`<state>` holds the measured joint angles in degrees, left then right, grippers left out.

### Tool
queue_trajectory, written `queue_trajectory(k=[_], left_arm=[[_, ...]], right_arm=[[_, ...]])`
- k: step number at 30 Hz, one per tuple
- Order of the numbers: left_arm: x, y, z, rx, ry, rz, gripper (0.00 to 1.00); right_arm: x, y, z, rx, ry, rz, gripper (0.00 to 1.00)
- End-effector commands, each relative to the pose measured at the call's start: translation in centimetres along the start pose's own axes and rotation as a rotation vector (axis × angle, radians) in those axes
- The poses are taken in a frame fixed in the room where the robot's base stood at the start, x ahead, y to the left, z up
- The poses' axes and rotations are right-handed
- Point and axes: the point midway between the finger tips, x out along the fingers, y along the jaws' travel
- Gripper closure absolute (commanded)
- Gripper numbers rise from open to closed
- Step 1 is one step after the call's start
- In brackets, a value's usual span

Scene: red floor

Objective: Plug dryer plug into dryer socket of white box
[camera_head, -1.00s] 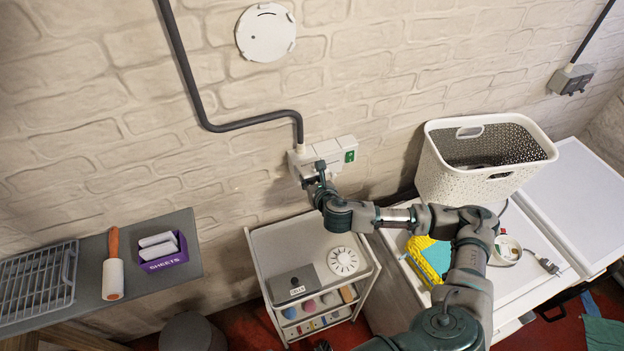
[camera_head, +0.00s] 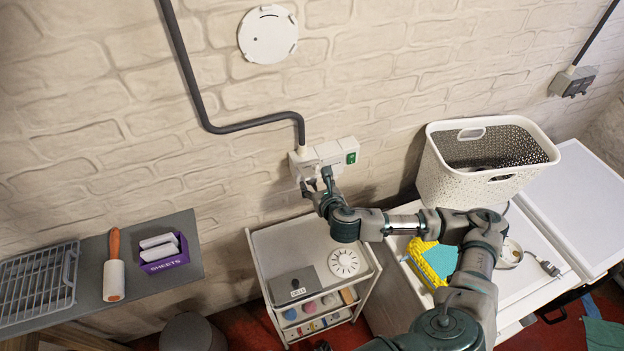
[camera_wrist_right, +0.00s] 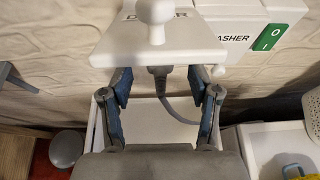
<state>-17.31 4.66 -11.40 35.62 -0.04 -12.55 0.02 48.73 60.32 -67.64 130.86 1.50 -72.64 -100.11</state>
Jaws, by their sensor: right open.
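The white box (camera_head: 330,152) is fixed to the brick wall. In the right wrist view its dryer part (camera_wrist_right: 158,42) is a white cover with a round knob, the lettering above partly hidden. A dark grey plug (camera_wrist_right: 160,72) sits under the cover's lower edge, its cable curving down to the right. How deep it sits in the socket is hidden. My right gripper (camera_head: 317,182) is open just below the box's left part. In the wrist view its fingers (camera_wrist_right: 163,88) stand either side of the plug, apart from it. My left gripper is not in view.
Beside the dryer part is a WASHER part with a green switch (camera_wrist_right: 268,38). A trolley (camera_head: 305,245) stands below. A white basket (camera_head: 480,185) and another grey plug (camera_head: 548,267) are on the white machines at right. A shelf (camera_head: 150,275) is at left.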

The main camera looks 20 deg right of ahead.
Motion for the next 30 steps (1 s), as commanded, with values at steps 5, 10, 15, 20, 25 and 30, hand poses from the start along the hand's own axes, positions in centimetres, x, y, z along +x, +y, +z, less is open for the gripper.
queue_trajectory(k=[5,10,15,20,25,30], left_arm=[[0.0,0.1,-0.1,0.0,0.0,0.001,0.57],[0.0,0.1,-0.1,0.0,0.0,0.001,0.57],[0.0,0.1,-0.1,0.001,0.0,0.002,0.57],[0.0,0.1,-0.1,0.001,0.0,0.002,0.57],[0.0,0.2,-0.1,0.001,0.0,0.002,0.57],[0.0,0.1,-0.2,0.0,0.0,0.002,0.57]], right_arm=[[-2.5,0.0,0.0,0.0,0.001,0.001,0.39],[-3.1,0.0,0.0,0.0,0.001,0.0,0.39],[-3.1,0.0,0.0,0.0,0.001,0.0,0.39],[-3.2,0.0,0.0,0.001,0.001,0.0,0.39],[-3.2,0.3,-0.2,0.015,0.005,0.005,0.39],[-3.7,3.7,-3.3,0.271,0.078,0.055,0.39]])
